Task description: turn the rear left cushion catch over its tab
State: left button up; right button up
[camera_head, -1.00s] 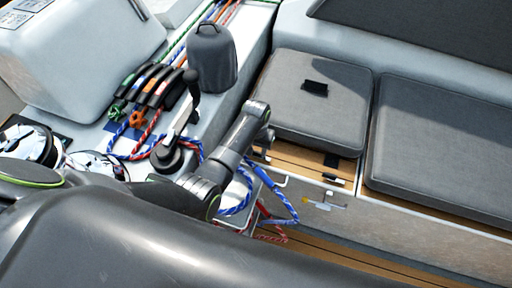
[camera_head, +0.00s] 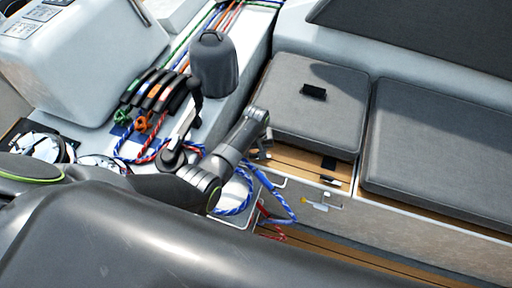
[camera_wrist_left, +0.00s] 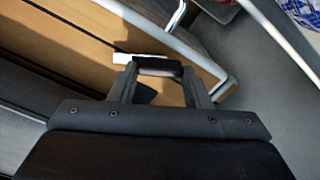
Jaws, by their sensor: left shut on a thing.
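My left gripper (camera_head: 262,153) is at the left front corner of the near grey seat cushion (camera_head: 312,108), low over the teak seat edge. In the left wrist view its two fingers (camera_wrist_left: 159,72) are shut on a small black catch (camera_wrist_left: 158,66), which lies across between the fingertips. A white plate (camera_wrist_left: 124,58) shows beside the catch. A dark patch, perhaps the tab (camera_wrist_left: 145,94), lies on the wood between the fingers and the cushion side, partly hidden by the gripper. My right gripper is not in view.
Another black catch (camera_head: 330,181) and a black tab (camera_head: 329,163) are on the seat edge to the right. A metal latch (camera_head: 322,202) is on the front panel below. Blue rope (camera_head: 284,207) hangs close beside my left arm. A second cushion (camera_head: 440,150) lies to the right.

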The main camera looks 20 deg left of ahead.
aim_at(255, 154)
pick_arm(q)
jog(key=n+p, duration=0.1)
jog(key=n, duration=0.2)
jog(key=shift+r, duration=0.15)
jog(key=n+p, duration=0.1)
jog(key=n, duration=0.2)
jog(key=shift+a+n, duration=0.1)
jog(key=shift+n, duration=0.2)
jog(key=n+p, duration=0.1)
jog(key=n, duration=0.2)
jog(key=shift+s, duration=0.1)
jog(key=shift+n+p, duration=0.35)
jog(key=shift+n, duration=1.15)
jog(key=o, duration=1)
notch_tip(255, 154, up, 6)
jog(key=p, duration=0.3)
jog(key=shift+r, duration=0.2)
notch_tip(255, 154, up, 11)
jog(key=shift+f+p, duration=0.15)
jog(key=shift+p, duration=0.55)
